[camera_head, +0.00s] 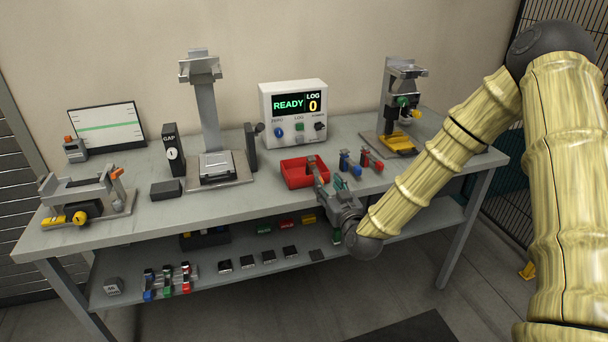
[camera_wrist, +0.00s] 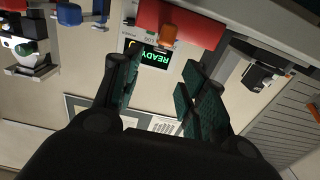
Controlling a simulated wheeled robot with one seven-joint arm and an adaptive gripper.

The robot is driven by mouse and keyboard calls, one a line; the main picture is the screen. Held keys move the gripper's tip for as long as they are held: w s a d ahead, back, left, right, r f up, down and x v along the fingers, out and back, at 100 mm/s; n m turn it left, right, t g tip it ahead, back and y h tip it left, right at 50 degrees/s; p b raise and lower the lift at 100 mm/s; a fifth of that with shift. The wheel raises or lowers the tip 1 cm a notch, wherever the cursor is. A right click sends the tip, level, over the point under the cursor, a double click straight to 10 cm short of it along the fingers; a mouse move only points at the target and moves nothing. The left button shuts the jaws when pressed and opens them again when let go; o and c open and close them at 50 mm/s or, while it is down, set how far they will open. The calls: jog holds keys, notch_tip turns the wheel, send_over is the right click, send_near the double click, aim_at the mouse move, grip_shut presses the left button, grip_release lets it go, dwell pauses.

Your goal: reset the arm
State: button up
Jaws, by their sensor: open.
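My gripper (camera_head: 322,183) is over the front part of the bench, beside the red bin (camera_head: 297,173), at the end of my pale yellow arm, which reaches in from the right. In the wrist view my gripper (camera_wrist: 155,95) shows two dark green padded fingers spread apart with nothing between them. In the head view the fingertips are small, and I cannot tell whether they touch the bin. The wrist view is upside down and shows the red bin (camera_wrist: 180,22) near its top edge.
The grey bench (camera_head: 270,205) carries a white READY box (camera_head: 293,114), a gap stand (camera_head: 210,120), a right-hand press fixture (camera_head: 393,110) and a left-hand clamp fixture (camera_head: 85,197). Blue (camera_head: 345,160) and red (camera_head: 370,160) small clamps stand right of the bin. Several small parts lie on the lower shelf.

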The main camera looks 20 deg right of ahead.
jog(key=shift+s, duration=0.15)
jog(key=s+a+f+g, duration=0.25)
jog(key=s+f, duration=0.35)
jog(key=f, duration=0.3)
jog(key=s+a+f+g+y, duration=0.1)
jog(key=s+a+f+g, duration=0.1)
jog(key=s+f+g, duration=0.4)
jog(key=s+a+f+g, duration=0.1)
jog(key=s+a+f, duration=0.1)
jog(key=s+f, duration=0.7)
jog(key=s+f+g, duration=0.4)
jog(key=s+f, duration=0.2)
jog(key=s, duration=0.7)
jog(key=s+d+f+g+h, duration=0.1)
jog(key=s+f+g, duration=0.3)
jog(key=s, duration=0.9)
notch_tip(320, 180, down, 3)
jog(key=shift+d+m+h, duration=0.3)
jog(key=shift+m, duration=0.1)
jog(key=shift+g, duration=0.25)
